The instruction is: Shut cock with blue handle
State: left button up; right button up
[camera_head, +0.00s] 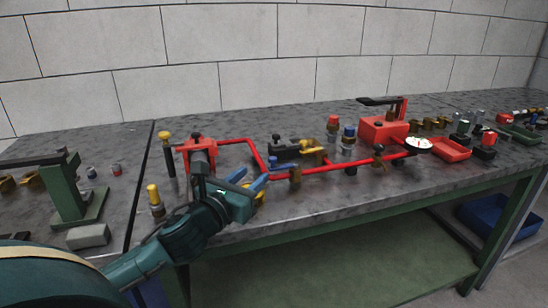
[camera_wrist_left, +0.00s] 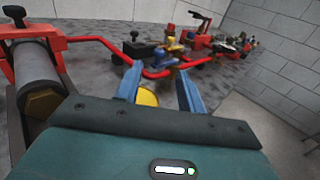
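My left gripper (camera_head: 253,176) is open, with its two blue fingers spread apart at the bench's front edge. It also shows in the left wrist view (camera_wrist_left: 160,70). A round yellow part (camera_wrist_left: 148,97) shows between the finger bases; I cannot tell whether they touch it. A small blue part (camera_wrist_left: 164,58), possibly the blue handle, shows beyond the fingertips by the red pipe (camera_wrist_left: 100,46). The pipe (camera_head: 340,169) runs rightward along the bench from beside the gripper. My right gripper is not in view.
A red clamp holding a grey cylinder (camera_wrist_left: 38,75) stands close left of the gripper. A black block (camera_wrist_left: 138,50) and brass fittings lie behind the pipe. A red pump box (camera_head: 383,130) stands farther right. A green press (camera_head: 68,190) stands at the left.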

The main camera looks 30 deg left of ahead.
aim_at(271, 160)
pick_arm(q)
jog(key=w, duration=1)
jog(key=shift+w+a, duration=0.25)
jog(key=shift+a, duration=0.15)
jog(key=shift+c, duration=0.3)
grip_shut()
